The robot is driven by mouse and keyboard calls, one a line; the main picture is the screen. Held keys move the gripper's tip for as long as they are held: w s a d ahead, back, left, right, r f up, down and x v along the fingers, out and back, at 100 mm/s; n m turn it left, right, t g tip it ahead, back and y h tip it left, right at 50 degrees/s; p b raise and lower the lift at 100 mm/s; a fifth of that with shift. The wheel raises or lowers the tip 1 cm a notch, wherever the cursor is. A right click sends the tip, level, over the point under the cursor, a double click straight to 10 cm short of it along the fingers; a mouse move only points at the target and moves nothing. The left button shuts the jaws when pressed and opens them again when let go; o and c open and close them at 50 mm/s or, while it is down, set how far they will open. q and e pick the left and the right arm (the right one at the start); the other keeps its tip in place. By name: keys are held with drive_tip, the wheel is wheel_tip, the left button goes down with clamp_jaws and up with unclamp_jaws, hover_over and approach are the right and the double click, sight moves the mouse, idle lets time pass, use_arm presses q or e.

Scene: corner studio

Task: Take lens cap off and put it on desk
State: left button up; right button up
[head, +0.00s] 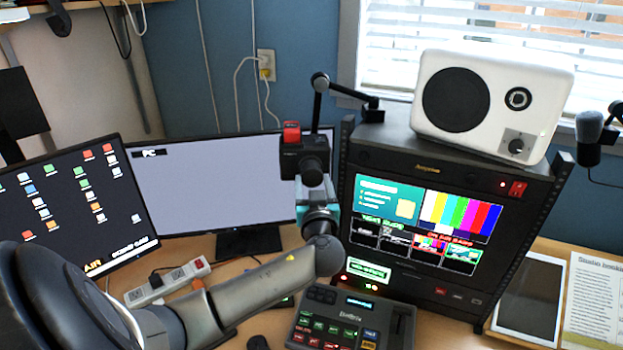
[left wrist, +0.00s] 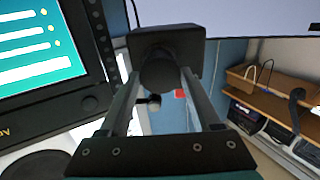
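A black camera (head: 303,155) with a red piece on top hangs on a jointed black arm. It also shows at the top of the left wrist view (left wrist: 168,38). Its dark round lens end (left wrist: 160,76) faces my gripper; the lens cap cannot be told apart from the lens there. My left gripper (head: 315,184) is just in front of the camera. Its two fingers stand wide apart, one on each side of the lens end, with no clear contact. The wooden desk (head: 266,322) is below. My right gripper is not in view.
A rack with a lit screen (head: 420,225) stands close at the right, with a white speaker (head: 492,105) on top. A button panel (head: 350,322) lies on the desk below the gripper. Two monitors (head: 200,185) (head: 80,205), a power strip (head: 167,282) and a tablet (head: 530,297) take up room.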

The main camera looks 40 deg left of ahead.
use_arm(q)
clamp_jaws()
idle(0.5)
drive_tip(key=v, duration=0.6)
drive_tip(key=shift+p, duration=0.3)
idle(0.7)
